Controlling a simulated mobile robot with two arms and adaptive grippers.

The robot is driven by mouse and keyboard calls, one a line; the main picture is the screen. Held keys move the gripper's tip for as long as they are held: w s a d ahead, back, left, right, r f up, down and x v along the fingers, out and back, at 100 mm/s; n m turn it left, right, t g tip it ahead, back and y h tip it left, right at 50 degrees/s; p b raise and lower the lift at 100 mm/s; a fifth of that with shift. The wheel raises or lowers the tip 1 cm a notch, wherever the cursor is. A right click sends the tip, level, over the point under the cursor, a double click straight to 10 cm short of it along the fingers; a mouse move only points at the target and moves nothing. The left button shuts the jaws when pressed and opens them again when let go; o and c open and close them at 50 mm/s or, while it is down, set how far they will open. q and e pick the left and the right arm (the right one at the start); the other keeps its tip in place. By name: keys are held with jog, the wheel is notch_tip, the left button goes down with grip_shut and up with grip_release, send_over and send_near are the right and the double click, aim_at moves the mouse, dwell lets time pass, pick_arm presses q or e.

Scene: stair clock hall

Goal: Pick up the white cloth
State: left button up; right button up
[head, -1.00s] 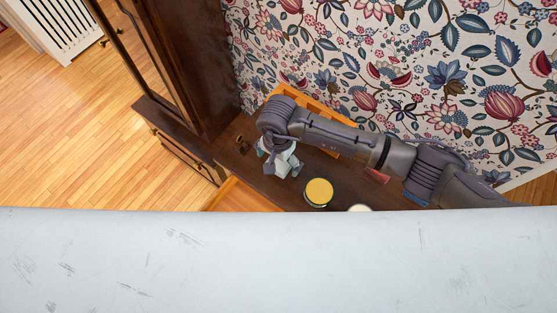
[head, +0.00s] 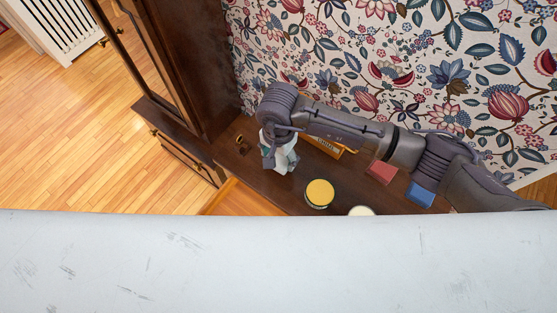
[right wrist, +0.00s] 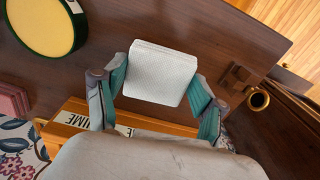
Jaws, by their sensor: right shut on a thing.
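The white cloth (right wrist: 163,74), a folded square pad with rounded corners, is between the teal-padded fingers of my right gripper (right wrist: 160,86) in the right wrist view. The gripper is shut on it, with a finger at its left and right edges. In the head view my right gripper (head: 279,152) is over the dark wooden top, with the cloth largely hidden there by the fingers and arm. How far the cloth is above the wood is hard to tell. My left gripper is not in view.
On the dark top (head: 245,176) stand a yellow-lidded round container (head: 320,193), a pale round thing (head: 361,211), a red block (head: 381,172) and a blue block (head: 420,194). An orange labelled box (head: 327,146) is behind my arm. A small brass cup (right wrist: 258,99) is near the edge.

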jog(key=b, duration=0.3)
send_near(320, 194)
jog(key=shift+w+a+r, duration=0.5)
jog(key=shift+w+r, duration=0.15)
jog(key=shift+w, duration=0.1)
jog(key=o, duration=0.3)
jog(key=shift+c, duration=1.4)
jog(key=f+b, duration=0.4)
jog(key=b, duration=0.1)
jog(key=s+d+f+b, duration=0.1)
jog(key=f+b, duration=0.2)
jog(key=shift+f, duration=0.1)
jog(key=shift+s+b, duration=0.1)
jog(key=shift+b, duration=0.2)
jog(key=shift+f+b, duration=0.5)
jog(key=shift+b, duration=0.1)
jog(key=shift+s+f+b, duration=0.1)
jog(key=shift+f+b, duration=0.05)
jog(key=shift+b, duration=0.4)
dwell(0.9)
